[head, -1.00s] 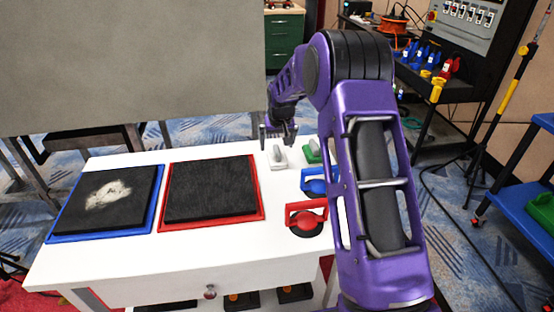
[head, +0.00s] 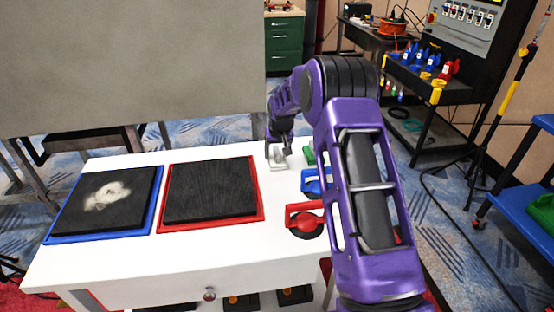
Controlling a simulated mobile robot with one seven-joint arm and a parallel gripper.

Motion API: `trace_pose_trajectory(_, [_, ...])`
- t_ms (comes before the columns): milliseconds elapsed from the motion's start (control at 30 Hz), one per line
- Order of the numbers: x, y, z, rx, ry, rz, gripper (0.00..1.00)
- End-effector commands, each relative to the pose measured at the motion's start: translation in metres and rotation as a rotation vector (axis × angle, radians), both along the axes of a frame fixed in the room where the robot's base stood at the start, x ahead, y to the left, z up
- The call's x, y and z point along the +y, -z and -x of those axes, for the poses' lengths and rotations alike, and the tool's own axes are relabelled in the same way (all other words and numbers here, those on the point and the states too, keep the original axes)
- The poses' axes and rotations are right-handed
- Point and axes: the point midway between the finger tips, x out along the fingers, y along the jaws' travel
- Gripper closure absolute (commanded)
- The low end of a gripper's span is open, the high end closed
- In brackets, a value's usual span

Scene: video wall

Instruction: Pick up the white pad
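The white pad (head: 278,166) with its upright handle lies at the back of the white table (head: 200,262), right of the black panel in the red tray. My gripper (head: 279,153) points down over it, one finger on each side of the handle. The fingers look apart, and I see no clear contact with the handle. The pad still appears to rest on the table. The fingers hide part of it.
A green pad (head: 308,156) is close on the right, partly behind my arm. Blue (head: 316,182) and red (head: 305,220) handled pads stand nearer. Blue (head: 60,238) and red (head: 170,228) trays hold black panels; the left panel has a whitish smear. A grey board (head: 130,65) stands behind.

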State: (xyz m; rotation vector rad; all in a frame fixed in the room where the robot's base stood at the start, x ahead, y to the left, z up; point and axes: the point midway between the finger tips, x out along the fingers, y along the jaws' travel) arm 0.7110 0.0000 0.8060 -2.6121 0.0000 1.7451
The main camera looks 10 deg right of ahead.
Motion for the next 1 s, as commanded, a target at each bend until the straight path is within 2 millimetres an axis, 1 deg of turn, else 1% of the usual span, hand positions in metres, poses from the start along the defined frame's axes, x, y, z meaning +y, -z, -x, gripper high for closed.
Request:
trace_pose_trajectory(33, [0.000, 0.000, 0.000, 0.000, 0.000, 0.000, 0.56])
trace_pose_trajectory(167, [0.000, 0.000, 0.000, 0.000, 0.000, 0.000, 0.79])
trace_pose_trajectory(200, [0.000, 0.000, 0.000, 0.000, 0.000, 0.000, 0.86])
trace_pose_trajectory(433, [0.000, -0.002, 0.000, -0.001, 0.000, 0.000, 0.87])
trace_pose_trajectory(533, [0.000, -0.010, -0.001, -0.003, 0.000, 0.000, 0.87])
trace_pose_trajectory(567, [0.000, -0.015, -0.001, -0.003, 0.000, 0.000, 0.87])
trace_pose_trajectory(800, [0.000, -0.063, -0.001, -0.004, 0.000, 0.001, 0.87])
trace_pose_trajectory(900, [0.000, -0.081, 0.000, -0.003, 0.000, 0.000, 0.87])
trace_pose_trajectory(1000, [0.000, -0.092, 0.000, -0.002, 0.001, 0.000, 0.87])
